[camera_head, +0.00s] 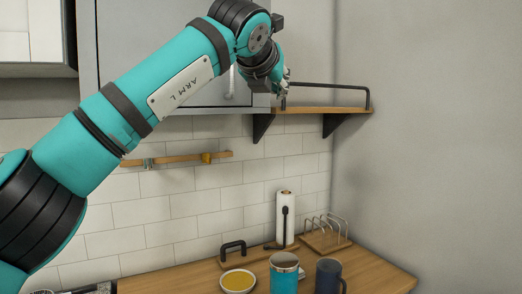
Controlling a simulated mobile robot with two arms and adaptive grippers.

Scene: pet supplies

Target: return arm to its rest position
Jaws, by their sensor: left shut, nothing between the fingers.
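My left arm (130,115) is teal with black bands and comes in from the left. It reaches up across the picture to the front of a grey wall cabinet. My left gripper (284,92) is small in the view, beside the cabinet's lower right corner and in front of the wooden wall shelf (325,110). Its fingers are shut and hold nothing. My right gripper is not in view.
Below, a wooden counter (385,272) bears a bowl of yellow content (238,281), a teal canister (284,275), a dark mug (328,277), a paper towel roll (285,215) and a wire rack (326,236). A wooden rail (180,158) hangs on the tiles. The grey wall at right is bare.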

